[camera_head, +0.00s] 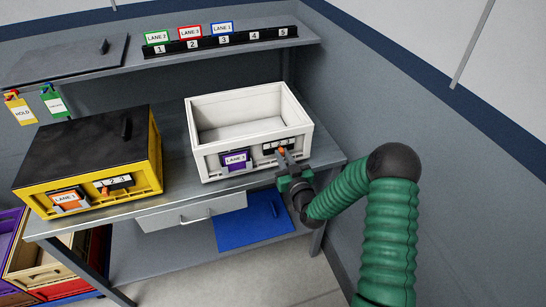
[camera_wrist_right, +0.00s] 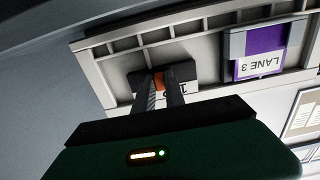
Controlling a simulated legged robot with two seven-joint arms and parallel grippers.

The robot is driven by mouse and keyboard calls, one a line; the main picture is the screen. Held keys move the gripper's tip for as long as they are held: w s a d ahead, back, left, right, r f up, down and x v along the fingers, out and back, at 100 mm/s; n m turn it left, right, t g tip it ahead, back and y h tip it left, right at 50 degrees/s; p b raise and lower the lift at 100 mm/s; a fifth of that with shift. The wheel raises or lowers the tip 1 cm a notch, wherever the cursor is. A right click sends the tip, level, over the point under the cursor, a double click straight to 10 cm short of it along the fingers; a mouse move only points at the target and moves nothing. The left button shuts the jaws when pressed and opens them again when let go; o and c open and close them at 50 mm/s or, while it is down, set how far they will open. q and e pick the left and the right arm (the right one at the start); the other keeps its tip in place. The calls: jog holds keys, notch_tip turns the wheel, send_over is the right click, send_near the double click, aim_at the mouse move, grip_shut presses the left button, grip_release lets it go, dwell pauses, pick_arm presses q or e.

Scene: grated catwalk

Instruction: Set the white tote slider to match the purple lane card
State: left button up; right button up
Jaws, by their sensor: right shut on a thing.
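The white tote (camera_head: 204,150) stands open and empty on the grey bench. Its purple lane card (camera_head: 236,160) sits in a front holder; in the right wrist view the card (camera_wrist_right: 262,52) appears upside down and reads LANE 3. Beside it is a black number plate (camera_head: 270,148) with an orange slider knob (camera_wrist_right: 158,81). My right gripper (camera_head: 283,158) is shut on the slider knob at the tote's front. In the wrist view a 1 shows on the card side of the fingers; they hide other marks, so I cannot tell the exact setting. My left gripper is not in view.
A yellow tote (camera_head: 95,189) with a black lid and an orange card stands left on the bench. Above is a shelf with a numbered rail (camera_head: 222,42) holding green, red and blue cards. Tags (camera_head: 19,109) hang from the shelf edge. A drawer (camera_head: 190,212) is below the bench top.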

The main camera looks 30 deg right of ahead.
jog(key=shift+s+d, duration=0.15)
jog(key=shift+d, duration=0.5)
jog(key=shift+s+d, duration=0.15)
jog(key=shift+d, duration=0.5)
jog(key=o, duration=0.7)
jog(key=v, duration=0.7)
dwell(0.5)
